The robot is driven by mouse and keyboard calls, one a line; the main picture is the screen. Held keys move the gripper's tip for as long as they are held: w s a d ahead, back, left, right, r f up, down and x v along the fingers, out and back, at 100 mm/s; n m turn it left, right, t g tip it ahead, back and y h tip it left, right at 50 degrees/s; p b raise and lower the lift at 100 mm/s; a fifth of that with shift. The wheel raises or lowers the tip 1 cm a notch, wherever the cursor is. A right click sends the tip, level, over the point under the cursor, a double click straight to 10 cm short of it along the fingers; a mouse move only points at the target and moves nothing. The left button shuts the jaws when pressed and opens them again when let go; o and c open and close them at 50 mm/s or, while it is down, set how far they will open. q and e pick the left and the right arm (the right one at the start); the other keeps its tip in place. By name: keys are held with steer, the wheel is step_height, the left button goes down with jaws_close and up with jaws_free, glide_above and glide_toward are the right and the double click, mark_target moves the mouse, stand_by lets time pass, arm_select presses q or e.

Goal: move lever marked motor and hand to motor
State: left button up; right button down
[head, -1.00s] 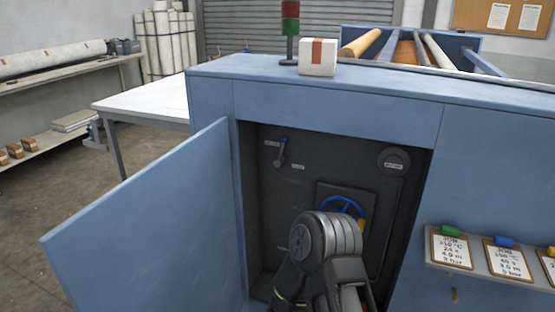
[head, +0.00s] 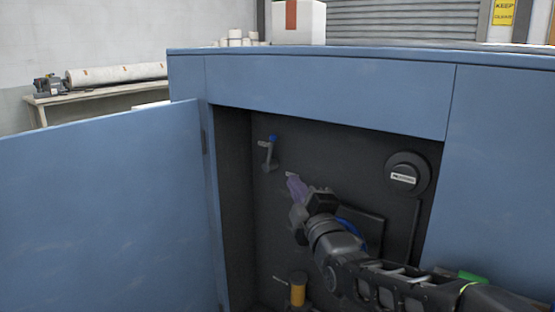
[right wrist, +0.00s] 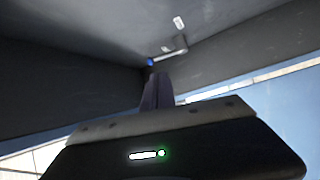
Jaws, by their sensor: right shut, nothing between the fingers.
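The lever (head: 267,156) is a small grey arm with a blue tip on the dark back wall of the open cabinet, at upper left. It stands nearly upright, blue tip up. Small pale labels sit near it, too small to read. In the right wrist view the lever (right wrist: 168,56) shows just beyond my fingertips, its blue tip at left. My right gripper (head: 293,183) reaches into the cabinet, below and right of the lever. Its fingers (right wrist: 157,92) are together and empty, and look apart from the lever. My left gripper is out of view.
The blue cabinet door (head: 105,210) stands open at left. Right of the lever are a round black fitting (head: 407,173) and a blue handwheel (head: 348,228), partly hidden by my arm. A yellow-topped fitting (head: 297,290) is low down. A white box (head: 298,22) stands on top.

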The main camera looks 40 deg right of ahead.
mark_target(271, 150)
steer(key=shift+a+r+n, duration=0.1)
steer(key=shift+a+n, duration=0.1)
steer(key=shift+n, duration=0.5)
steer(key=shift+w, duration=0.15)
steer(key=x, duration=1.3)
steer(key=shift+w+d+r+p, duration=0.15)
steer(key=shift+w+p, duration=0.15)
steer(key=shift+w, duration=0.05)
steer(key=shift+w+a+r+n+g+y+p, duration=0.3)
steer(key=shift+w+r+n+g+p, duration=0.35)
steer(key=shift+p, duration=0.6)
steer(key=shift+f, duration=0.15)
steer(key=shift+d+f, duration=0.1)
